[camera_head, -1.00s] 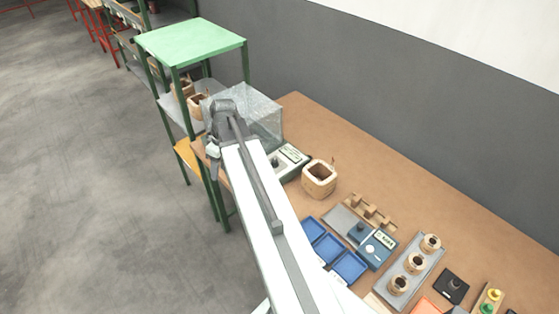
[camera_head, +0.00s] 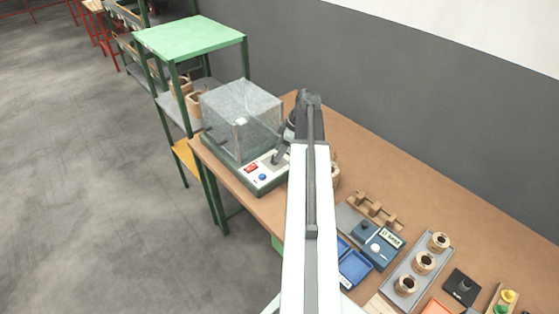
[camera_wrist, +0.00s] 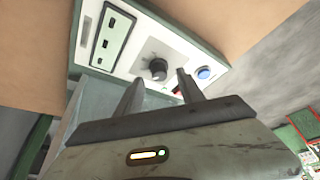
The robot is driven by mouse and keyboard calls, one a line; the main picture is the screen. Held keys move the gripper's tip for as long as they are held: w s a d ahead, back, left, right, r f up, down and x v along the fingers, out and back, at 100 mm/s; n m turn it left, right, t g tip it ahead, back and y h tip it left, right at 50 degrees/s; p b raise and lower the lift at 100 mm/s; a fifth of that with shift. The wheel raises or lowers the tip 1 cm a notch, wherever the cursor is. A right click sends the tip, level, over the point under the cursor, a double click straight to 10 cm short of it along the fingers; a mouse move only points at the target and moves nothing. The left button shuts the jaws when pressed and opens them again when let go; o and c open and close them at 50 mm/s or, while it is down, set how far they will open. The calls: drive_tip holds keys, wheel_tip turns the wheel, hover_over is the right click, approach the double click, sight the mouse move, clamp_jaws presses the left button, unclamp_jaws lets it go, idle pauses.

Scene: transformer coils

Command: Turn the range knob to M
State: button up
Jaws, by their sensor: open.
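A dark round knob (camera_wrist: 157,68) sits on the white control panel of the tester with the clear hood, with small marks around it. The marks' letters and the knob's setting are too small to read. My gripper (camera_wrist: 158,88) is open, its two fingers apart and pointing towards the knob, which shows between and beyond the tips. I cannot tell whether a fingertip touches it.
A blue button (camera_wrist: 204,72) lies right of the knob, and a dark-framed display (camera_wrist: 110,40) left of it. The clear hood (camera_head: 240,112) stands behind the panel. A blue meter (camera_head: 380,246), blue trays (camera_head: 352,268) and coils on a grey tray (camera_head: 418,266) lie further right.

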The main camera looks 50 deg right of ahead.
drive_tip(key=b+x, duration=0.1)
drive_tip(key=x, duration=0.2)
drive_tip(key=shift+f+b, duration=0.15)
drive_tip(key=shift+b, duration=0.15)
